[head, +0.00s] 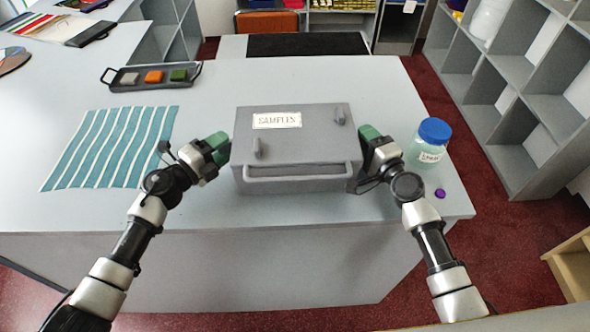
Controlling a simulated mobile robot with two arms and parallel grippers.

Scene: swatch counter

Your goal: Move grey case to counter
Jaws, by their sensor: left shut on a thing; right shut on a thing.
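The grey case (297,148) with a white "SAMPLES" label and a front handle is at the middle of the pale counter (330,85), near its front edge. Whether its underside touches the counter cannot be told. My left gripper (226,150) is shut against the case's left side. My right gripper (364,150) is shut against its right side. The case sits level between the two grippers, and their fingertips are partly hidden by its sides.
A blue-lidded jar (431,145) and a small purple item (440,193) are close to my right gripper. A teal striped cloth (112,148) lies at left, with a black tray (150,77) of coloured blocks behind it. Grey shelves (535,85) stand at right.

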